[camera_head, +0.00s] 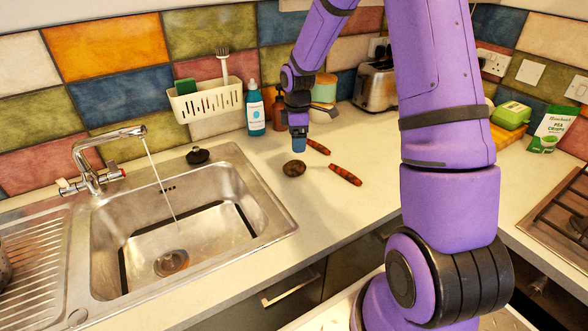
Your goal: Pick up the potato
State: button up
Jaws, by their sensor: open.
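The potato (294,168) is a small dark brown, roundish lump on the pale worktop, right of the sink. My gripper (299,146) is at the end of my purple arm, pointing down just above and behind the potato. It is open, with nothing seen held in it. The fingers are small in the picture and partly hard to make out. I see a gap of worktop between gripper and potato, but cannot tell the exact height.
Two reddish-brown carrot-like pieces (345,175) lie to the right of the potato. A blue bottle (255,110) and a brown bottle (278,108) stand behind. The sink (270,229), with running tap (98,160), is left. A toaster (377,86) stands at the back. Front worktop is clear.

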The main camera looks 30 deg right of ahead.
aim_at(294, 163)
notch_tip(294, 163, down, 6)
jog(key=shift+a+r, duration=0.1)
jog(key=shift+r, duration=0.05)
jog(key=shift+w+a+f, duration=0.1)
jog(key=shift+a+f, duration=0.1)
jog(key=shift+f, duration=1.1)
jog(key=shift+a+f, duration=0.2)
jog(key=shift+f, duration=1.1)
jog(key=shift+c, duration=0.4)
jog(key=c, duration=1)
